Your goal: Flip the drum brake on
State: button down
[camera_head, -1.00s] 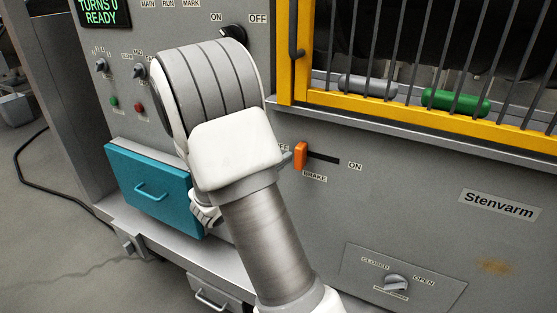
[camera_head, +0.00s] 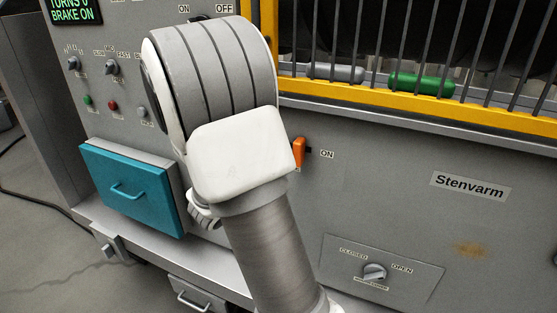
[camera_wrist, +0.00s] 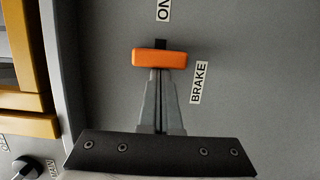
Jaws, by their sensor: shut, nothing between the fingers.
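The orange brake handle (camera_head: 299,152) sits at the ON end of its slot, right beside the ON label (camera_head: 327,154). In the wrist view the handle (camera_wrist: 160,58) lies just beyond my fingertips, with a short dark piece of slot between it and the ON label. My gripper (camera_wrist: 159,74) is shut with nothing between its fingers, its tips at the handle's near edge and seemingly touching it. In the head view my arm hides the gripper and the rest of the slot. The green display (camera_head: 73,11) reads "BRAKE ON".
The yellow-framed barred window (camera_head: 420,102) is above the handle, with a green cylinder (camera_head: 421,84) behind its bars. A teal drawer (camera_head: 128,190) is at left. A CLOSED/OPEN knob (camera_head: 374,272) is below right.

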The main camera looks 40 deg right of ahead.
dwell(0.4)
jog(key=a, duration=1.1)
jog(key=shift+w+a, duration=0.3)
jog(key=shift+a, duration=0.05)
